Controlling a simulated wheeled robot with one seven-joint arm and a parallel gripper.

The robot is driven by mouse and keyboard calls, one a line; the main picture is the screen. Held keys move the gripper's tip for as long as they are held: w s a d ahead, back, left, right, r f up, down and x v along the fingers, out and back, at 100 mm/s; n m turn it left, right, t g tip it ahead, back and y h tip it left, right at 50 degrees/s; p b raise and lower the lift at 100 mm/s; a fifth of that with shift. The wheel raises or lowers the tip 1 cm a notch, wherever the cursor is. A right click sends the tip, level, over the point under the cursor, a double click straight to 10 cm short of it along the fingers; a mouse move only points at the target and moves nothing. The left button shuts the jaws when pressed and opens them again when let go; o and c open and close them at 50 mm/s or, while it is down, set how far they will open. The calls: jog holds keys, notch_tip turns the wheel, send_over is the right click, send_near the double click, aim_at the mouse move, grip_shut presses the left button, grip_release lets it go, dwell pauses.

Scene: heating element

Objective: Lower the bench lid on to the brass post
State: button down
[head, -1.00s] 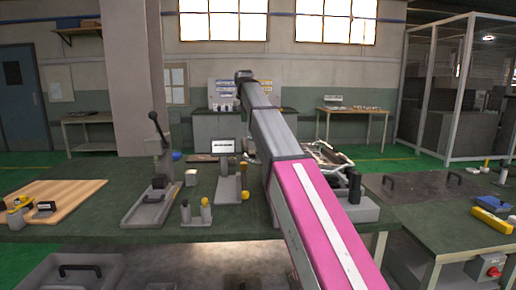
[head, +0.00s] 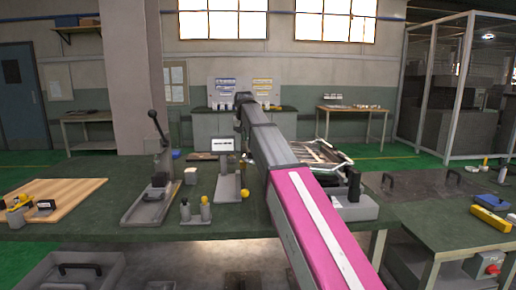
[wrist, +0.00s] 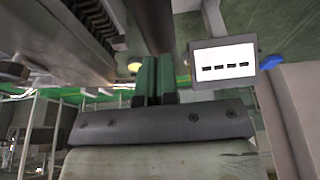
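In the wrist view, two dark green fingers of my gripper (wrist: 155,82) stand close together with a thin gap. A dark upright bar reaches their tips from the top; I cannot tell if it is between them. A large grey metal body (wrist: 45,45) with a ridged strip fills the upper left. In the head view my arm hides the gripper. Two dark handles stand on a flat dark panel (head: 420,188) on the right bench; I cannot tell if this is the bench lid. I cannot make out the brass post.
A small display (head: 223,145) stands on a grey post mid-bench; it also shows in the wrist view (wrist: 222,63). A wire-strewn frame (head: 318,153) lies right of my arm. A wooden board (head: 70,192) lies far left.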

jog(key=shift+f, duration=1.55)
dwell(1.2)
jog(key=shift+r, duration=3.55)
